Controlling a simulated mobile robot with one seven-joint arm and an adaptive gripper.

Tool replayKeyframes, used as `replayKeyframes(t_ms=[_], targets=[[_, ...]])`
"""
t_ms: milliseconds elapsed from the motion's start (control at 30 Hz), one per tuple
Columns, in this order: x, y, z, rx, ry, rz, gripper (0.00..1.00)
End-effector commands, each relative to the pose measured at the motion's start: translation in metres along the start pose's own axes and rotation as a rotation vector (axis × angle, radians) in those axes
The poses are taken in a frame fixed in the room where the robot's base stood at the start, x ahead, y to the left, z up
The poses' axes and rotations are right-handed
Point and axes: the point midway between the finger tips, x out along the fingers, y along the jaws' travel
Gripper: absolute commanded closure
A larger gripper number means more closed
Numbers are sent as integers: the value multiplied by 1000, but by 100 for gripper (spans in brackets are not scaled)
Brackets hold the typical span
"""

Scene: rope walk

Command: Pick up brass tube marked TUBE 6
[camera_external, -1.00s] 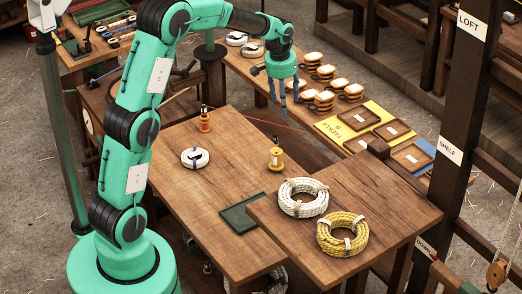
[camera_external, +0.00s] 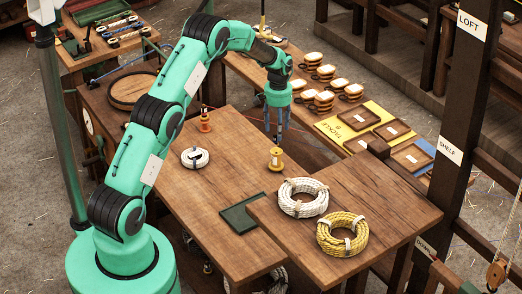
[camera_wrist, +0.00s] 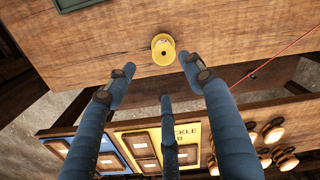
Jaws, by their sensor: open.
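No TUBE 6 marking is readable in any view. Several small tube-like pieces (camera_external: 121,23), some brass-coloured, lie on the back left bench in the external view; I cannot tell which, if any, is TUBE 6. My gripper (camera_external: 275,131) is open and empty, pointing down, far to the right of that bench. It hangs near the far edge of the middle table, behind a yellow spool (camera_external: 276,159). In the wrist view my gripper (camera_wrist: 158,78) shows its spread fingers, with the yellow spool (camera_wrist: 163,50) beyond them and nothing between them.
The middle table (camera_external: 215,205) holds an orange spool (camera_external: 205,121), a white coil (camera_external: 195,158) and a dark green tray (camera_external: 241,214). White rope (camera_external: 303,197) and yellow rope (camera_external: 342,233) lie front right. A red line (camera_wrist: 285,50) runs near my gripper. A dark post (camera_external: 460,120) stands right.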

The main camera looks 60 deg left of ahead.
Motion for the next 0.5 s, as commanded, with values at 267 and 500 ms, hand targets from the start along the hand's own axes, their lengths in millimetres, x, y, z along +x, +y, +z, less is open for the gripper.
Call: replayKeyframes(t_ms=[267,500], targets=[[18,-6,-5,-11,-9,-1,47],[18,-6,-5,-11,-9,-1,47]])
